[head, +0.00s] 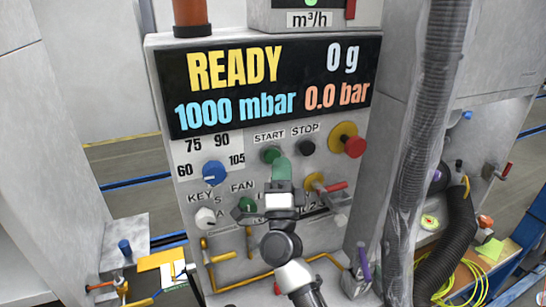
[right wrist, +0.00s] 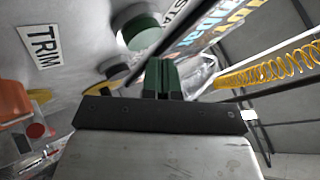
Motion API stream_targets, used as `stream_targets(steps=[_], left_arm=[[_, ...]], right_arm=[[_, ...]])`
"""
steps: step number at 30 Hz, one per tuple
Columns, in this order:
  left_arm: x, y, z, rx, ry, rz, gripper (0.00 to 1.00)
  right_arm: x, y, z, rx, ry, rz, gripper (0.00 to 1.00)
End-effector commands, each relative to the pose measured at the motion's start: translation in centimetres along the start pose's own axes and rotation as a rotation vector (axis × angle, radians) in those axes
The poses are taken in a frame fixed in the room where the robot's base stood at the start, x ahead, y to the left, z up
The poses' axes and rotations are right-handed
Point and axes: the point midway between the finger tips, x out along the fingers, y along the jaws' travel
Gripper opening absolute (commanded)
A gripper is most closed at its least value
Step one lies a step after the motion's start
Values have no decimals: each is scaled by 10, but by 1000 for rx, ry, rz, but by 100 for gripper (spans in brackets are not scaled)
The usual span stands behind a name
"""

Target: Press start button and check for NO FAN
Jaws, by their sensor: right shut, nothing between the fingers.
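The control panel (head: 178,155) has a dark display (head: 250,68) reading READY, 0 g, 1000 mbar and 0.0 bar. The round green start button (head: 271,154) sits under the START label, with the black stop button (head: 304,147) to its right. My right gripper (head: 281,168) is shut and empty, its green fingertips just below and right of the start button in the head view. The wrist view shows a green button (right wrist: 140,32), likely start, up and left of the fingertips (right wrist: 160,76), seemingly apart from them. My left gripper is not in view.
Nearby on the panel are a blue dial (head: 214,172), a green FAN knob (head: 246,205), a white KEY knob (head: 205,217) and a red-and-yellow emergency button (head: 354,146). A grey ribbed hose (head: 425,130) hangs to the right. Yellow pipes (head: 240,283) run below.

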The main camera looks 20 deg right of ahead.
Motion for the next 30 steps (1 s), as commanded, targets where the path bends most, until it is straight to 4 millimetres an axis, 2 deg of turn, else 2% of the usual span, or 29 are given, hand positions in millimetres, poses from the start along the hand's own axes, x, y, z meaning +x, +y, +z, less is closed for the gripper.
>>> stream_targets(steps=[30], left_arm=[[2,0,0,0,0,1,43]], right_arm=[[7,5,5,0,0,0,0]])
